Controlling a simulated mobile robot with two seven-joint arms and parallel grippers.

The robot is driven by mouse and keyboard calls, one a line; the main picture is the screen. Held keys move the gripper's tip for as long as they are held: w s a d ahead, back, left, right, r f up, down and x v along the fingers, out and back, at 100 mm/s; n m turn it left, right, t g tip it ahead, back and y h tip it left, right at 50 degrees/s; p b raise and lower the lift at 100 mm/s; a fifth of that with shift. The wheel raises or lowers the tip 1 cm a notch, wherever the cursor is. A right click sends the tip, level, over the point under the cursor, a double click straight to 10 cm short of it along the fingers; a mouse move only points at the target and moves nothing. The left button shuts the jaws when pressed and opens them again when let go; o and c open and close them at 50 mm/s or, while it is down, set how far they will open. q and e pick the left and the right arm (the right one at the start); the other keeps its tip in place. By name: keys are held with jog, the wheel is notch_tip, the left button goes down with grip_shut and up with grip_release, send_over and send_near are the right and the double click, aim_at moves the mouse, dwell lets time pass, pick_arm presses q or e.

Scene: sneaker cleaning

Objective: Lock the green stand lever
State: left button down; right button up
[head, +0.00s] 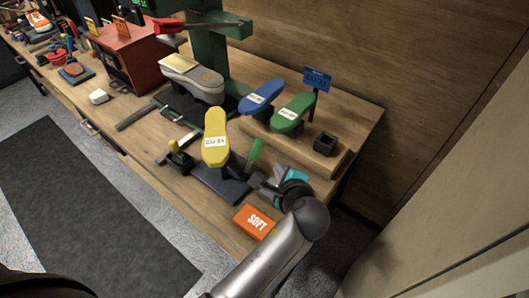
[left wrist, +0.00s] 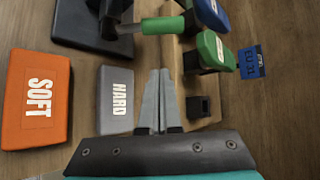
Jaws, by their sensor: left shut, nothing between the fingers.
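The green lever (head: 254,153) stands tilted up beside the dark base (head: 222,185) that bears the yellow shoe form (head: 215,140). In the left wrist view the green lever (left wrist: 163,25) lies across the top, joined to a metal rod on the dark stand (left wrist: 92,28). My left gripper (head: 258,182) is just right of the base, a little nearer to me than the lever. Its fingers (left wrist: 157,75) are shut and empty, pointing at the lever with a gap between. My right gripper is in neither view.
An orange SOFT block (head: 254,221) and a grey HARD block (left wrist: 116,100) lie left of my fingers in the wrist view. A wooden riser (head: 310,157) holds blue (head: 261,97) and green (head: 292,113) forms and a small black box (head: 325,143). A yellow-knobbed device (head: 178,157) stands left.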

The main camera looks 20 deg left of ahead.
aim_at(252, 156)
pick_arm(q)
jog(key=shift+w+d+r+m, duration=0.15)
jog(key=shift+w+d+m, duration=0.05)
jog(key=shift+w+m, duration=0.1)
jog(key=b+x, duration=0.2)
jog(key=x, duration=0.7)
jog(key=shift+w+a, duration=0.1)
jog(key=shift+w, duration=0.05)
jog(key=shift+w+a, duration=0.15)
jog(key=shift+a, duration=0.1)
jog(key=shift+s+a+r+p, duration=0.4)
jog(key=shift+s+r+p, duration=0.05)
jog(key=shift+s+r, duration=0.25)
jog(key=shift+s+a+r, duration=0.3)
jog(key=shift+s+r, duration=0.1)
jog(key=shift+s, duration=0.1)
